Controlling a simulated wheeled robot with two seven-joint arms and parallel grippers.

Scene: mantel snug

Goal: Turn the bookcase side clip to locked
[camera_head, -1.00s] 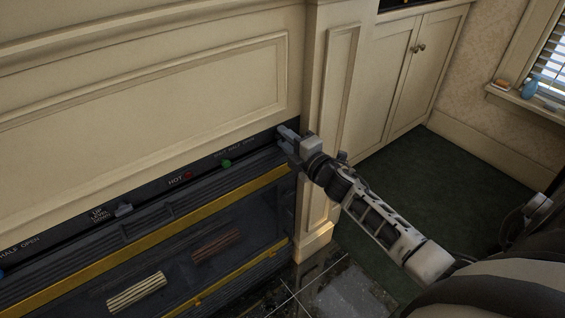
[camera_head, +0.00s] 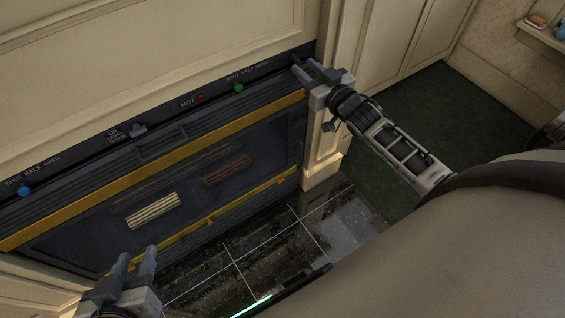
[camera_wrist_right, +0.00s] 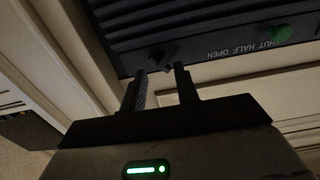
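A small dark knob (camera_wrist_right: 163,54) sits at the end of the black control strip in the right wrist view. It may be the side clip; I see no readable label for it. My right gripper (camera_wrist_right: 161,73) is open, its two fingers parted with the tips close to the knob; whether they touch it I cannot tell. In the head view the right gripper (camera_head: 304,67) is at the right end of the strip and hides the knob. My left gripper (camera_head: 135,262) is open and empty at the bottom left, in front of the stove front.
The strip carries a green knob (camera_head: 238,87) marked SHUT HALF OPEN, a red light (camera_head: 200,98) marked HOT, a grey lever (camera_head: 138,130) and a blue knob (camera_head: 24,190). A cream pilaster (camera_head: 323,155) stands beside the right gripper. The tiled hearth (camera_head: 285,240) is clear.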

